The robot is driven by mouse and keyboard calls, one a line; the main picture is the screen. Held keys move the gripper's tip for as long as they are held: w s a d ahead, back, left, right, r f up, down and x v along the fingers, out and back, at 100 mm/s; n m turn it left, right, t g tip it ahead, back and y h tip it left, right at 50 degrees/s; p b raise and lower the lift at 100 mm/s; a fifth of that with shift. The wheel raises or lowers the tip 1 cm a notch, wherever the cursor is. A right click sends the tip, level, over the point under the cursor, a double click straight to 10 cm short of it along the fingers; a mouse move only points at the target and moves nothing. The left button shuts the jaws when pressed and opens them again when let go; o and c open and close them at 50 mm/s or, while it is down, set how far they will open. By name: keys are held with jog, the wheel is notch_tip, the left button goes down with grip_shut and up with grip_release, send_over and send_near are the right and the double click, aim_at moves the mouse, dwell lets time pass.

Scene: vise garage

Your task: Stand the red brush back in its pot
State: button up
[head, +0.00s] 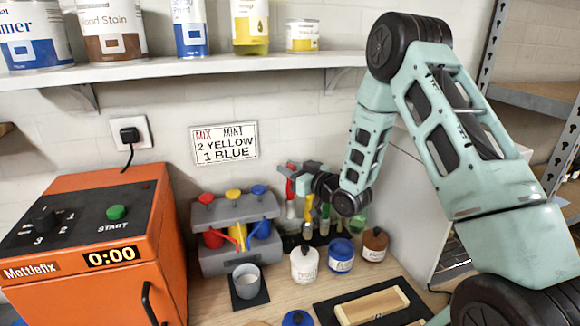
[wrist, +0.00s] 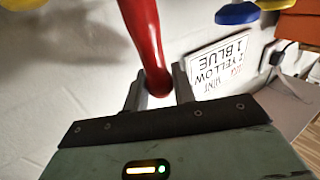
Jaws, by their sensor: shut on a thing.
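My gripper (head: 297,178) is at the back of the bench, in front of the wall, shut on the red brush (head: 289,188). In the wrist view both fingers of my gripper (wrist: 160,88) close on the brush's smooth red handle (wrist: 143,40). In the head view the brush is roughly upright, with a pale part below the red handle. It is over or at the left end of a dark row of pots (head: 318,240). Which pot belongs to the red brush, and whether the brush tip is inside one, I cannot tell.
A yellow brush (head: 308,204) stands just right of the red one. A grey dispenser (head: 216,262) is to the left. White (head: 304,266), blue (head: 341,256) and brown (head: 375,245) jars stand in front. A shelf (head: 200,67) runs above.

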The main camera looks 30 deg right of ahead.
aim_at(291, 199)
jog(key=shift+f+b, duration=3.1)
jog(key=shift+f, duration=0.6)
jog(key=o, duration=1.1)
jog(key=shift+c, duration=0.2)
jog(key=shift+s, duration=0.15)
jog(key=p+v, duration=0.3)
jog(key=v, duration=1.4)
